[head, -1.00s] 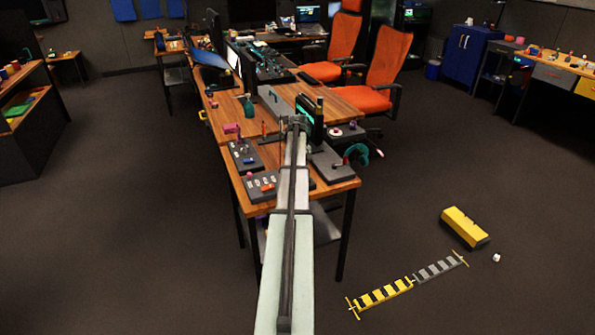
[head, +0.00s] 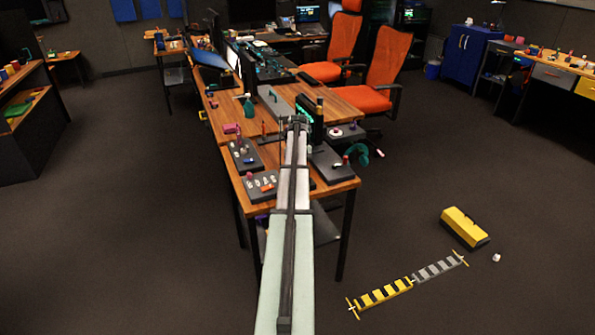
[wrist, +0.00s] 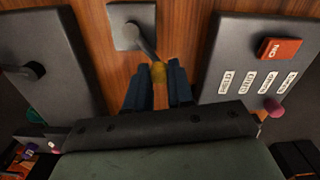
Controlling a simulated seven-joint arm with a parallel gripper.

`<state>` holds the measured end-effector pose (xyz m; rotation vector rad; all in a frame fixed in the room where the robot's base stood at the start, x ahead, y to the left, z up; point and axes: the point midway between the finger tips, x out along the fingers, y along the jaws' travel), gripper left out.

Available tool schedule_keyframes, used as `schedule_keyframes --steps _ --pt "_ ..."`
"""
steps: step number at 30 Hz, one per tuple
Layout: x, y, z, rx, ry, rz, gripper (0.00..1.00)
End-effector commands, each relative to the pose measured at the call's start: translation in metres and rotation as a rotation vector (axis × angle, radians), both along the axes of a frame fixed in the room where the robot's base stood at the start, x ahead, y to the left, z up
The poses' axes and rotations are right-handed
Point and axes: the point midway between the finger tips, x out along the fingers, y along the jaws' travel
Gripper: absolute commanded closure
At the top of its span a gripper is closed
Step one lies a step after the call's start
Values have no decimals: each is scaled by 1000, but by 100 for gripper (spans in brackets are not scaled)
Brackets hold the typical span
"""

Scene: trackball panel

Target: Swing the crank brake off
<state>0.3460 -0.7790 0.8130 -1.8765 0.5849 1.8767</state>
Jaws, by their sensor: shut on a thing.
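In the wrist view, a small grey plate (wrist: 126,35) lies on the wooden surface, with a dark lever (wrist: 146,46) running from it to a yellow knob (wrist: 158,72). I take this lever for the crank brake. My gripper (wrist: 159,82) has its two dark blue fingers on either side of the knob and is shut on it. The finger ends partly hide the knob's lower part. In the head view, my arm covers most of this spot on the desk, and the lever cannot be made out there.
In the wrist view, a dark panel with a red "ON" switch (wrist: 278,48) and several white labels lies to the right. Another dark panel (wrist: 52,62) with a black knob (wrist: 33,70) lies to the left. Strips of bare wood show between them.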

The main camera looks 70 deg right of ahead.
Motion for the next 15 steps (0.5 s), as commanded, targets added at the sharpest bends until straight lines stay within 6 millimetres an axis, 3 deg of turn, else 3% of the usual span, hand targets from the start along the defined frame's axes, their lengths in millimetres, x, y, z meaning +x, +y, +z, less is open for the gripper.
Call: schedule_keyframes --steps 15 --pt "-5 -17 0 0 0 -334 100"
